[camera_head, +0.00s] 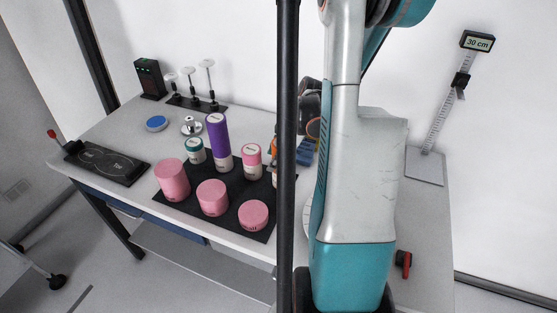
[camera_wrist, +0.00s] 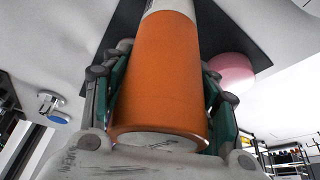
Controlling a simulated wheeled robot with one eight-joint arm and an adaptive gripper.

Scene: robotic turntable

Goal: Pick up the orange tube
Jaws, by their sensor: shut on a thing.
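The orange tube (camera_wrist: 165,75) fills the middle of the wrist view, with a pale band at its far end and a pale round end near the camera. My gripper (camera_wrist: 165,100) is shut on it, with one green-padded finger along each side. In the head view only a sliver of orange (camera_head: 274,147) shows beside the black post, and my arm and the post hide most of the gripper. Whether the tube touches the mat cannot be told.
A black mat (camera_head: 184,203) holds several pink cylinders, a tall purple tube (camera_head: 217,135) and a green-topped one (camera_head: 195,151). A black post (camera_head: 287,80) blocks part of the head view. A height gauge (camera_head: 440,115) stands at right. A black plate (camera_head: 105,163) lies at left.

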